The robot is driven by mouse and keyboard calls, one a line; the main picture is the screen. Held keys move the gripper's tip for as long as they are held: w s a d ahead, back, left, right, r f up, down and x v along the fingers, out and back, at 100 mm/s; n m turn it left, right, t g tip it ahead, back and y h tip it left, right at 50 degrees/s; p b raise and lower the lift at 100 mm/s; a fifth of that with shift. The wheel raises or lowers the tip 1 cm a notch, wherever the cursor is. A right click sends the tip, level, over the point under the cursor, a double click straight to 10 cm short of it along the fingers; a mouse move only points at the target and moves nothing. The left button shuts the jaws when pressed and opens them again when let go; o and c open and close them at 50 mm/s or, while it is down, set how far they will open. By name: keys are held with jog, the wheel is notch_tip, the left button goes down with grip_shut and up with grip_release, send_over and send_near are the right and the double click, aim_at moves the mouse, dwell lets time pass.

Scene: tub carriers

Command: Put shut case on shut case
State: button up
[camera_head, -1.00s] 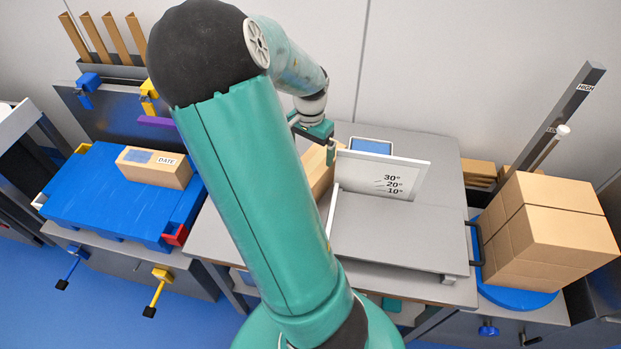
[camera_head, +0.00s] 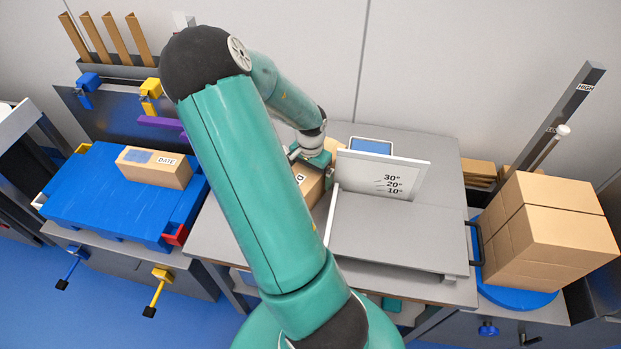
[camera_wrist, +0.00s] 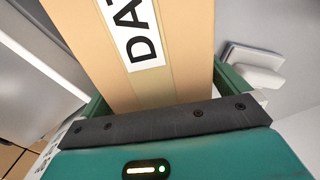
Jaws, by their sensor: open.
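One shut case (camera_head: 154,168), a tan carton with a DATE label and a blue-grey patch, lies on the blue pallet at the left. A second shut case (camera_head: 307,180) stands on the grey table left of the angle plate, mostly hidden behind my arm. In the wrist view this second case (camera_wrist: 130,85) with its label fills the middle. My gripper (camera_head: 315,160) is at this second case, with its green fingers on either side of it. The jaws are open, and I cannot tell whether they touch its sides.
The blue pallet (camera_head: 75,205) has free room around its case. The upright angle plate (camera_head: 383,176) and grey ramp (camera_head: 390,235) stand close right of my gripper. Stacked cartons (camera_head: 550,225) sit on a blue disc at the right. A purple bar (camera_head: 160,123) is behind the pallet.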

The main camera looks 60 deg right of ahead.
jog(key=shift+r, duration=0.1)
jog(key=c, duration=2)
jog(key=shift+o, duration=0.2)
notch_tip(320, 180, up, 28)
